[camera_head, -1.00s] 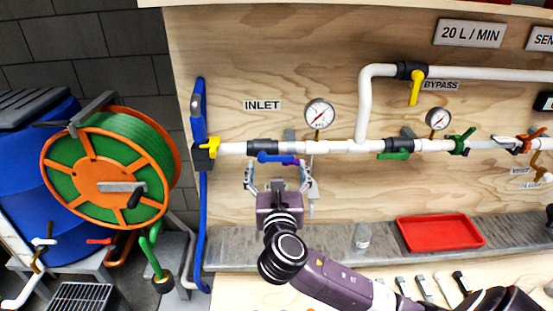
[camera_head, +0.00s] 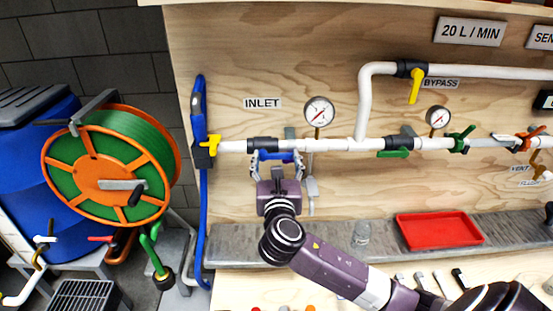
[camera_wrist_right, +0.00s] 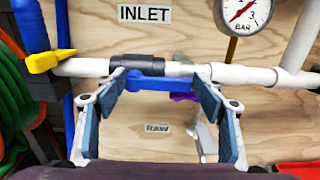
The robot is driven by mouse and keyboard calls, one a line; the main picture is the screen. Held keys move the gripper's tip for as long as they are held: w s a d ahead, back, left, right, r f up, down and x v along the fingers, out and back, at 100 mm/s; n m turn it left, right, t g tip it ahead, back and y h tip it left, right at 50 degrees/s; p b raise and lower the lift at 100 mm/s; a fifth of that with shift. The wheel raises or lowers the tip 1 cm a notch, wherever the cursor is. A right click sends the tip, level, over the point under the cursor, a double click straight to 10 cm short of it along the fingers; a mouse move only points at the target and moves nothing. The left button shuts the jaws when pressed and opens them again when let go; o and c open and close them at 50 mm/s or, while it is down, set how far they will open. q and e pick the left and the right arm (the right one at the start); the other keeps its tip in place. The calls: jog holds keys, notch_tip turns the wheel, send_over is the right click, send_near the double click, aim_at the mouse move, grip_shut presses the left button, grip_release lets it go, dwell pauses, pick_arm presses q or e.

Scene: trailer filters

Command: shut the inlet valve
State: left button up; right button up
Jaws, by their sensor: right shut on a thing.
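The inlet valve has a black body (camera_head: 262,145) on the white pipe below the INLET label (camera_head: 263,104). Its blue lever (camera_wrist_right: 158,83) lies lengthwise along the pipe in the right wrist view. My right gripper (camera_head: 278,158) is at the lever from below, with one finger at each end of it. In the right wrist view the blue pads of my right gripper (camera_wrist_right: 158,97) are shut on the lever. The fingers partly hide the lever's ends. My left gripper is not in view.
A pressure gauge (camera_head: 319,112) stands right of the valve, and a yellow-handled valve (camera_head: 210,143) is at the left. A purple part (camera_wrist_right: 184,97) and a RAW label (camera_wrist_right: 157,130) sit under the pipe. A red tray (camera_head: 439,230) lies on the ledge.

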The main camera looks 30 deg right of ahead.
jog(key=c, duration=0.4)
jog(key=shift+o, duration=0.2)
jog(key=shift+f+m, duration=0.1)
jog(key=shift+m, duration=0.2)
jog(key=shift+f+m, duration=0.45)
jog(key=shift+m, duration=0.75)
jog(key=shift+w+a+f+m+b, duration=0.35)
jog(key=shift+f+m+b, duration=0.35)
jog(key=shift+m, duration=1.8)
jog(key=shift+w+a+f+m+b, duration=0.1)
jog(key=shift+a+f+m+b, duration=0.6)
jog(key=shift+m, duration=1.8)
jog(key=shift+w+a+f+m+b, duration=0.1)
jog(key=shift+w+f+m+b, duration=0.25)
jog(key=shift+m+b, duration=1.4)
jog(key=shift+s+m+p, duration=0.1)
jog(key=shift+m+p, duration=0.65)
jog(key=shift+m, duration=0.2)
